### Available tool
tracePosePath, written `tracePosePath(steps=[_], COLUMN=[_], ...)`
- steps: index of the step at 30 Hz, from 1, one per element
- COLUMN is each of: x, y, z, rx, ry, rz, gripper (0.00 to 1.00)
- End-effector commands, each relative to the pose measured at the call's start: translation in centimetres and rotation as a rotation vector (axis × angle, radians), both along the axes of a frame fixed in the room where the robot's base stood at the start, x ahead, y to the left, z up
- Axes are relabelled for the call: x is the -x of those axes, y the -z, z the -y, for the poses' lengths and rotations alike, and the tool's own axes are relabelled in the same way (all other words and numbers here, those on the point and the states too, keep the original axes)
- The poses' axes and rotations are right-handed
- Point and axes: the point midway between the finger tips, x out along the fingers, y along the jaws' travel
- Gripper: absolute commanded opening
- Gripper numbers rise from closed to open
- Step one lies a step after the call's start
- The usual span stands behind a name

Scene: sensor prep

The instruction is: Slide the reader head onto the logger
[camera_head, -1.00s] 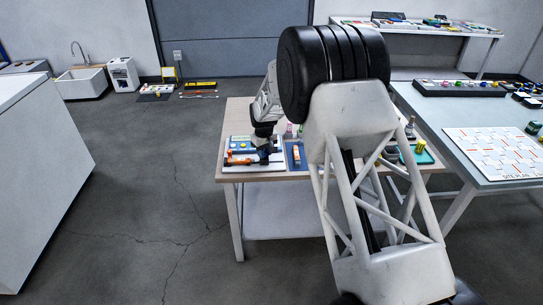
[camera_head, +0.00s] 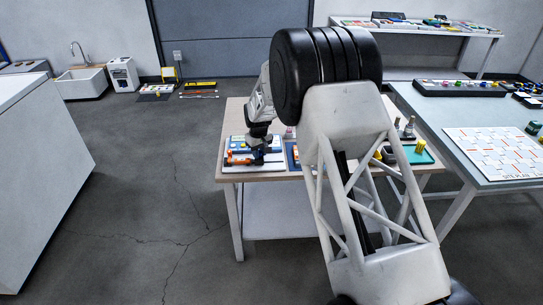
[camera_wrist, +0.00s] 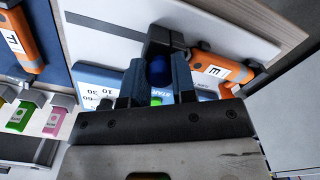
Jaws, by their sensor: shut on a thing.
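My gripper (camera_wrist: 156,88) is shut on the reader head (camera_wrist: 160,40), a dark block with a round blue part between the fingers. In the head view my gripper (camera_head: 258,147) is low over the white board at the table's left end. An orange logger (camera_wrist: 222,66) marked "E" lies just right of the reader head in the wrist view. It also shows in the head view (camera_head: 238,160). The reader head is close beside the logger's near end; I cannot tell whether they touch or overlap. The fingers partly hide the place between them.
The white board (camera_wrist: 235,28) carries a blue panel with printed numbers (camera_wrist: 90,84). A second orange unit (camera_wrist: 22,42) marked "T" lies on a blue tray (camera_wrist: 52,70). Green (camera_wrist: 20,114) and pink (camera_wrist: 56,120) tags stand near it. My arm hides the table's middle.

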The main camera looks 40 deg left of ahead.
Motion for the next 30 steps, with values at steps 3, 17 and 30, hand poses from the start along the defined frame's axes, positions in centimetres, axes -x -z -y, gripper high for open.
tracePosePath(steps=[3,17,30], x=[0.19,0.89,0.96], y=[0.02,0.01,-0.01], z=[-0.19,-0.89,-0.98], rx=[0.000,0.000,0.000], ry=[0.000,-0.001,-0.001], rz=[0.000,0.000,0.000], gripper=[0.12,0.12,0.12])
